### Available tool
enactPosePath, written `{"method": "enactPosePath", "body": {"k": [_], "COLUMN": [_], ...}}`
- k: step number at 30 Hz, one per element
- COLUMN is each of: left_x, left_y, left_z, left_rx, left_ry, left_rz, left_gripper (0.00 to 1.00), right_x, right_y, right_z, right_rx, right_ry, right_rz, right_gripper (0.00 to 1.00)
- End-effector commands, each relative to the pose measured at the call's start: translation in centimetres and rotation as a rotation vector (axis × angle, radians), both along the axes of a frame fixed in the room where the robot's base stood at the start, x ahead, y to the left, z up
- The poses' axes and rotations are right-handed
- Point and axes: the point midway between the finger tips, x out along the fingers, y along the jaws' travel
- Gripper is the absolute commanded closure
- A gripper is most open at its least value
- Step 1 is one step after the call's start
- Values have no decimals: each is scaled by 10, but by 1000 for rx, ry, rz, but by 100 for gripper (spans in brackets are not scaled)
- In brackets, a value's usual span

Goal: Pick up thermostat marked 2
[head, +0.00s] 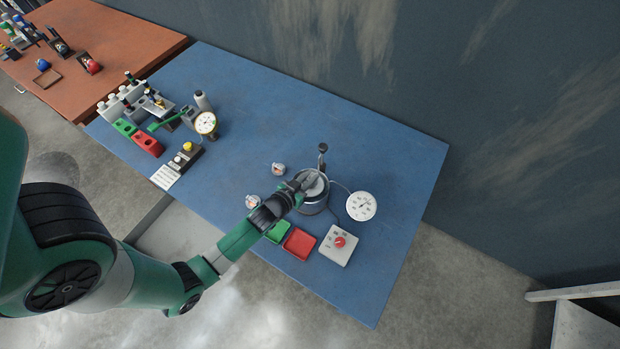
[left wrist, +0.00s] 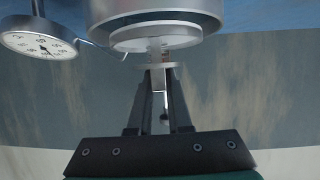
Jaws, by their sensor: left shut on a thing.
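My left gripper (head: 307,180) is at the metal pot (head: 314,203), over its rim. In the left wrist view my left gripper (left wrist: 160,80) is shut on a small metal part (left wrist: 160,65), close to the pot (left wrist: 158,22). It may be a thermostat, but no number can be read on it. Two small round thermostats stand on the blue table, one (head: 278,168) behind the gripper and one (head: 251,200) to its left. Their marks are too small to read. My right gripper is not in view.
A white dial gauge (head: 361,206) stands right of the pot and also shows in the left wrist view (left wrist: 38,45). A green tray (head: 277,233), a red tray (head: 299,243) and a control box with red knob (head: 338,245) lie in front. The blue table's right side (head: 400,170) is clear.

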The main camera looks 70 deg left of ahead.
Motion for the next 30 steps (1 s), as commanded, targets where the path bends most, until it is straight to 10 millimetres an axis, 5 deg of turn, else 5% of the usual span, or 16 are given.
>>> {"method": "enactPosePath", "body": {"k": [7, 14, 21, 30], "left_x": [0, -42, -92, -107], "left_y": [-1, -36, -79, -91], "left_z": [39, 97, 117, 129], "left_rx": [2, 2, 2, 0], "left_ry": [-5, -1, 0, -2], "left_rz": [0, -4, -8, 0], "left_gripper": [100, 100, 100, 100], "right_x": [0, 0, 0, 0], "right_y": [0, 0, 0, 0], "right_z": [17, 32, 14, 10], "right_rx": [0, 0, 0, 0], "right_ry": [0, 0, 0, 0], "right_rz": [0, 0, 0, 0], "right_gripper": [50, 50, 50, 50]}}
